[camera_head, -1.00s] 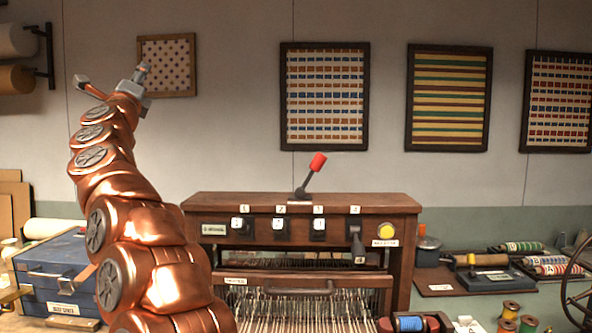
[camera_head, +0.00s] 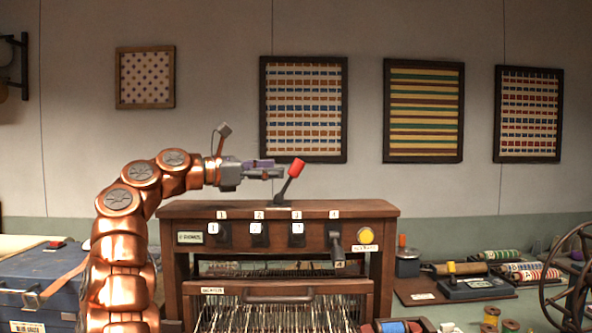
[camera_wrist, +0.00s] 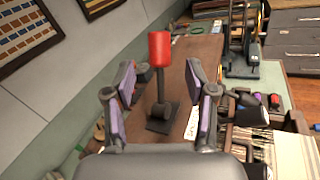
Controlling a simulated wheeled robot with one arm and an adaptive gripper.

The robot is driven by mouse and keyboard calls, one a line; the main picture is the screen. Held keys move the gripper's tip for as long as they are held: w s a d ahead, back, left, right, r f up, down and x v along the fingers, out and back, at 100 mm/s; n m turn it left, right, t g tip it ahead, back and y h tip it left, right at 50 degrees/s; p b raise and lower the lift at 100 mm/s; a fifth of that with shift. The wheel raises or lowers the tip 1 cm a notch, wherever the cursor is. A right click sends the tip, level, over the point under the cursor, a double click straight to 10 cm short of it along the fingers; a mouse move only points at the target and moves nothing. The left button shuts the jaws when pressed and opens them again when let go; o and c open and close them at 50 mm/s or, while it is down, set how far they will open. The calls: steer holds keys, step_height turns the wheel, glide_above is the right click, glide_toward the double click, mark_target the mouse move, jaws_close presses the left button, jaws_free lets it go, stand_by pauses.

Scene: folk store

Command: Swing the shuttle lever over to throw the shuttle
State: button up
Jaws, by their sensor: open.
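The shuttle lever has a red knob (camera_head: 296,168) on a dark stem and stands on top of the wooden loom (camera_head: 300,212), tilted to the right in the head view. In the wrist view the red knob (camera_wrist: 159,49) and its dark base (camera_wrist: 161,117) show ahead. My gripper (camera_head: 276,173) is level, just left of the knob, pointing at it. In the wrist view my gripper (camera_wrist: 160,85) is open, its purple-padded fingers on either side of the lever stem. I see no finger touching the lever.
The loom front carries several numbered switches, a dark lever handle (camera_head: 336,245) and a yellow button (camera_head: 366,236). A blue case (camera_head: 45,285) stands left. A spoked wheel (camera_head: 570,275) and spools are at right. Framed textiles hang on the wall behind. Air above the loom's right half is clear.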

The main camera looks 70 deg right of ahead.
mark_target(291, 168)
steer(key=x, duration=0.7)
steer(key=shift+p, duration=0.3)
jaws_close()
stand_by(0.4)
